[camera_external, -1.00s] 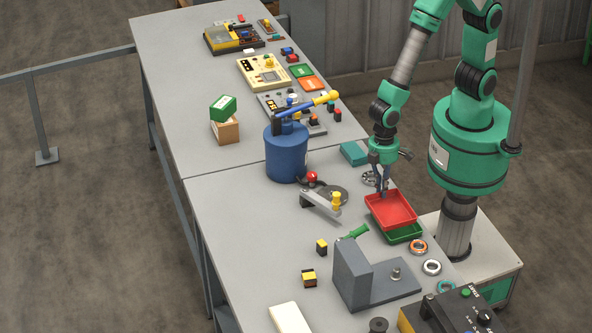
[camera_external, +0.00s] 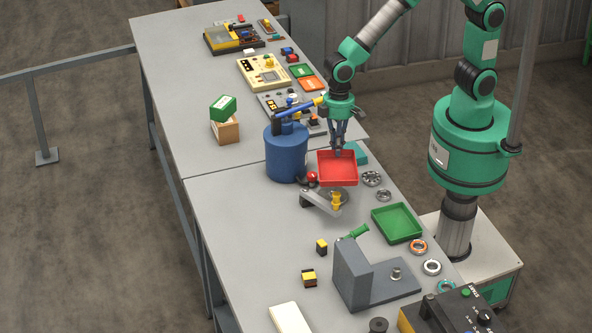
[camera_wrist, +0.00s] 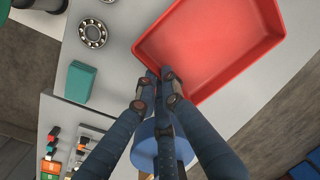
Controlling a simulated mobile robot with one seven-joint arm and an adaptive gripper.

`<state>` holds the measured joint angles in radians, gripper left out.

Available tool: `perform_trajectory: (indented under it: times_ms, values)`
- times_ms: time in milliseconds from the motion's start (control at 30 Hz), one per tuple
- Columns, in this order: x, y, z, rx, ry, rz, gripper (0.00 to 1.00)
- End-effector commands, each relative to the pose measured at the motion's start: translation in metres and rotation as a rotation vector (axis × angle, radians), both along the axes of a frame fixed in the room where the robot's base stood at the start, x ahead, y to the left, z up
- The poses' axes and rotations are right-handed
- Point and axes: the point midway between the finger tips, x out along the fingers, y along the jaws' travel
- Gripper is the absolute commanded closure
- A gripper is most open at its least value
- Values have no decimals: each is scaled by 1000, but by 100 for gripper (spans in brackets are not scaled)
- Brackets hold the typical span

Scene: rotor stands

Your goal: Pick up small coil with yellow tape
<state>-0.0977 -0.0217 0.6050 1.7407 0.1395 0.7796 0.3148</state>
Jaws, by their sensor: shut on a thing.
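My gripper (camera_external: 338,150) is shut on the rim of the red tray (camera_external: 337,170) and holds it above the table, beside the blue can (camera_external: 286,155). In the wrist view the gripper (camera_wrist: 160,78) pinches the edge of the red tray (camera_wrist: 222,48), which looks empty. Two small yellow-and-black pieces lie on the table: one (camera_external: 321,247) left of the grey bracket, the other (camera_external: 309,278) nearer the front. They may be coils with yellow tape; they are too small to tell. My gripper is well away from both.
The green tray (camera_external: 398,223) lies empty on the table. A grey bracket (camera_external: 352,277) and a lever device with a yellow knob (camera_external: 322,203) stand near the middle. Several rings line the right edge, including an orange one (camera_external: 418,247). The left front table area is fairly clear.

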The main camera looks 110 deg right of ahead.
Motion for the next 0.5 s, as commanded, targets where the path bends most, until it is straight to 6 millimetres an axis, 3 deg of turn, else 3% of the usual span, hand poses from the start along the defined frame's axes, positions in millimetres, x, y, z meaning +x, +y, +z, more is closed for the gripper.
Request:
perform_trajectory:
  times_ms: [300,500]
  values:
    - [80,-44,4,0,-1,5,100]
    - [120,-72,11,0,-1,12,100]
